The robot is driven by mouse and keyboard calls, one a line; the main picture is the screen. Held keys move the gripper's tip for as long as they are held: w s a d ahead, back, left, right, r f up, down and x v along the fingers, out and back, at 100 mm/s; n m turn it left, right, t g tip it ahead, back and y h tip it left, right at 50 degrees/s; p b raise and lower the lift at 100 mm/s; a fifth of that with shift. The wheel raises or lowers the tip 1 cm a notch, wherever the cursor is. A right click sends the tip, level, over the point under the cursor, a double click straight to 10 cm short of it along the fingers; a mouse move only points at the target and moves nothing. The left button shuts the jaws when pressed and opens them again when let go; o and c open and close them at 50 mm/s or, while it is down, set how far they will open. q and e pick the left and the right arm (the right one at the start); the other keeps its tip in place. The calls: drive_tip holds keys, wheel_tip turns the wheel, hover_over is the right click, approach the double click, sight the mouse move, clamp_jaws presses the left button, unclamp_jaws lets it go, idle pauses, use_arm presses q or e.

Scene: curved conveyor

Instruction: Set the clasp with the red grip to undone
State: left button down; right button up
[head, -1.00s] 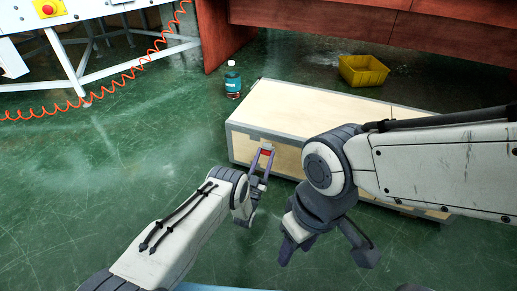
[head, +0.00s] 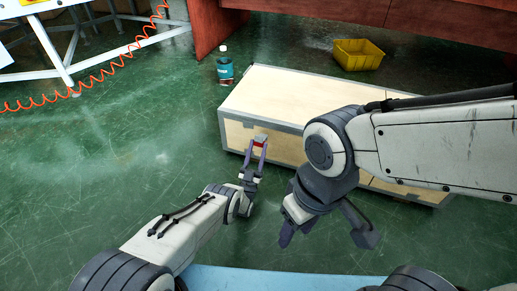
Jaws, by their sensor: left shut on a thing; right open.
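The clasp with the red grip (head: 260,141) is on the front face of a pale wooden case (head: 236,131) with grey metal edges, just below the lid line. A small grey plate of the clasp shows above the red part. My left gripper (head: 259,149) reaches up to the clasp with its fingers shut on the red grip. The fingers hide part of the grip. My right gripper (head: 325,240) is open and empty, held in front of the case to the right. My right arm hides much of the case's front and right side.
A bottle with a teal label (head: 224,68) stands on the floor behind the case's left end. A yellow bin (head: 358,55) is on the floor behind the case. An orange coiled cable (head: 95,78) hangs at the left. Green floor left of the case is clear.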

use_arm(q)
drive_tip(key=shift+w+r, duration=0.1)
drive_tip(key=shift+c, duration=1.6)
unclamp_jaws()
drive_tip(key=shift+s+f, duration=0.4)
drive_tip(key=shift+f, duration=0.05)
drive_tip(key=s+a+p, duration=0.3)
drive_tip(key=s+p, duration=0.6)
drive_tip(key=s, duration=0.2)
drive_tip(key=shift+s+a+p, duration=0.2)
drive_tip(key=shift+s+p, duration=0.1)
drive_tip(key=shift+p, duration=0.05)
